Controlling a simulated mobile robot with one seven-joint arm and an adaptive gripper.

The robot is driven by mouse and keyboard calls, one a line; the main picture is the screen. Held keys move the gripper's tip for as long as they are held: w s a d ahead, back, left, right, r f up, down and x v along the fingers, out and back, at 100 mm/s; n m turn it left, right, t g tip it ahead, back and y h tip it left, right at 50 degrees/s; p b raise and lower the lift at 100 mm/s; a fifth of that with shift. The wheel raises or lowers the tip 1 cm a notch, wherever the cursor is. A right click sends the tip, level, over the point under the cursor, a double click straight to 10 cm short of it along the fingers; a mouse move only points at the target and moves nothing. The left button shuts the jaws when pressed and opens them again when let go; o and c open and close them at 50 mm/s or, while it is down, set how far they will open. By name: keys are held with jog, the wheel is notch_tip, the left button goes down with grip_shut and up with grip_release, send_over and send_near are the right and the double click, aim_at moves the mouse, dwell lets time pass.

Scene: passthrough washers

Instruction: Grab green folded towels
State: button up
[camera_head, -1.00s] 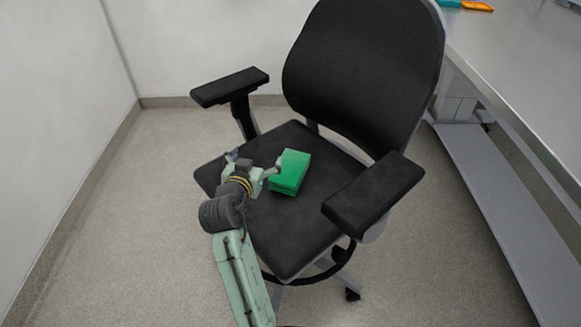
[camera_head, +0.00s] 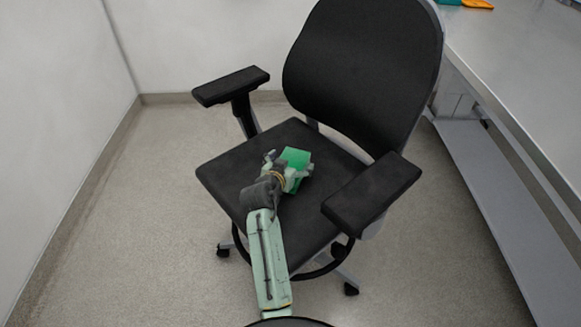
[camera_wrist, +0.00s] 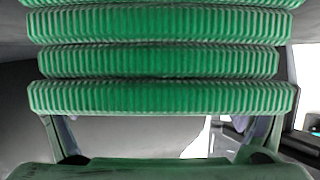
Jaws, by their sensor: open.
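The green folded towels (camera_head: 298,156) lie in a stack on the black chair seat. In the wrist view the towels (camera_wrist: 160,98) fill the upper half as several ribbed green layers, very close. My gripper (camera_head: 288,163) is at the near side of the stack, with one finger to its left and the other by its lower right, and partly hides it. In the wrist view my open gripper (camera_wrist: 160,122) has its fingers at the lower left and lower right, near the two ends of the closest layer. I cannot tell whether they touch the towels.
The office chair has a left armrest (camera_head: 231,86), a right armrest (camera_head: 372,194) and a tall backrest (camera_head: 362,70) around the seat (camera_head: 228,172). A metal table (camera_head: 520,60) stands at the right. A wall is at the left, with open floor (camera_head: 130,220) between.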

jog(key=shift+w+d+f, duration=0.1)
jog(key=shift+w+f, duration=0.05)
jog(key=shift+w, duration=0.15)
jog(key=shift+c, duration=0.4)
jog(key=shift+s, duration=0.1)
jog(key=c, duration=1.2)
